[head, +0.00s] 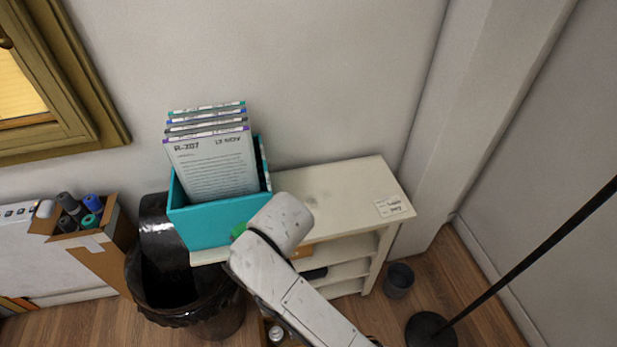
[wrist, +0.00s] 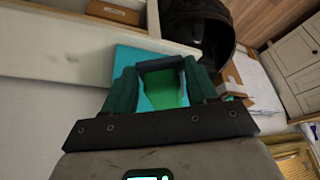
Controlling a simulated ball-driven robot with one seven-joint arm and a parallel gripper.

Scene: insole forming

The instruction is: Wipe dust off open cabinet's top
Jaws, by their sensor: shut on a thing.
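The white open cabinet (head: 335,191) stands against the wall, and its pale top shows bare at the right and middle. The top also shows in the wrist view (wrist: 45,62), with a faint dark smudge on it. A teal box (head: 212,226) of upright sheets stands on the top's left end. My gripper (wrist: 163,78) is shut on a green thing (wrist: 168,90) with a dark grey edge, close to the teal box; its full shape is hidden. In the head view my arm hides the gripper and part of the cabinet's front.
A glossy black bin (head: 150,250) stands left of the cabinet, beside a cardboard holder (head: 108,255) with rolls. A white label (head: 393,206) lies on the top's right end. A small dark cup (head: 398,280) and a black pole stand (head: 432,328) are on the floor at right.

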